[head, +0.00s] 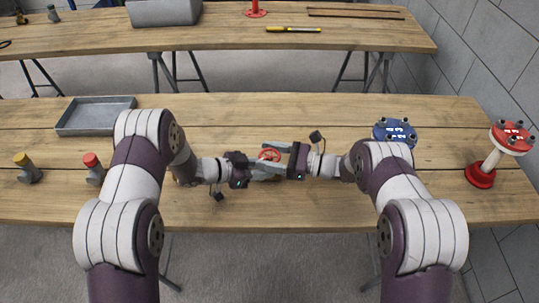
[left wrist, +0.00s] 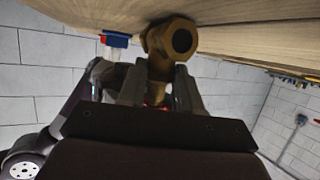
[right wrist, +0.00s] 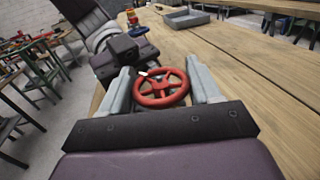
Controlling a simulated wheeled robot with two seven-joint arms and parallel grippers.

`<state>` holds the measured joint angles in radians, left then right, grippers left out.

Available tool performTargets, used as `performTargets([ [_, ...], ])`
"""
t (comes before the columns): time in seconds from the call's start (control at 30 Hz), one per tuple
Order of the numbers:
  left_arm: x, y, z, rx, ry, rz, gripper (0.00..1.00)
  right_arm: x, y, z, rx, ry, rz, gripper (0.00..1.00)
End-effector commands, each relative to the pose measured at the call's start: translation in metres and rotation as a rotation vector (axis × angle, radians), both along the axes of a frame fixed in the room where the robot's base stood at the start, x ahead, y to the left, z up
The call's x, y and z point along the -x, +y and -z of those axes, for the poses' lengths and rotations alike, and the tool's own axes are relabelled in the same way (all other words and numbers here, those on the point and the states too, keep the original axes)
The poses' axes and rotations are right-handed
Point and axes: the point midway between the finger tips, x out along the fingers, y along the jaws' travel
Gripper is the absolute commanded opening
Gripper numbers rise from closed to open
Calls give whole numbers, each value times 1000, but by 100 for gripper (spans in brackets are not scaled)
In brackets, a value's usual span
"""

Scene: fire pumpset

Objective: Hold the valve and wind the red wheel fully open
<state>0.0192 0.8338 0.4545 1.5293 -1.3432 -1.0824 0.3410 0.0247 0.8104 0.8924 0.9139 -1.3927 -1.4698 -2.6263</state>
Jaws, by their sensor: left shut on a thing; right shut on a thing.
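The valve has a brass body (left wrist: 168,42) and a red wheel (head: 269,155). Both of my grippers meet over it at the middle of the table. My left gripper (head: 256,163) is shut on the brass body, whose open end shows in the left wrist view. My right gripper (head: 283,161) is shut on the red wheel, which sits between its two grey fingers in the right wrist view (right wrist: 162,87). In the head view the fingers hide most of the brass body.
On the table (head: 250,206) stand a grey tray (head: 95,114), a yellow-topped fitting (head: 27,169), a red-topped fitting (head: 94,168), a blue flanged part (head: 394,132) and a red flanged stand (head: 480,175). A second table (head: 230,38) is behind. The front middle is bare.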

Motion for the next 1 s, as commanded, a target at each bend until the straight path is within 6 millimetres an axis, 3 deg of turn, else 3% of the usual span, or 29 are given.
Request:
performTargets([
  [0.5, 1, 0, 2, -2, 5, 2, 0, -1, 1, -1, -2, -10, -464, 32],
  [1.0, 3, -1, 2, -2, 6, 8, 0, -3, 0, -1, -2, -9, -662, 32],
])
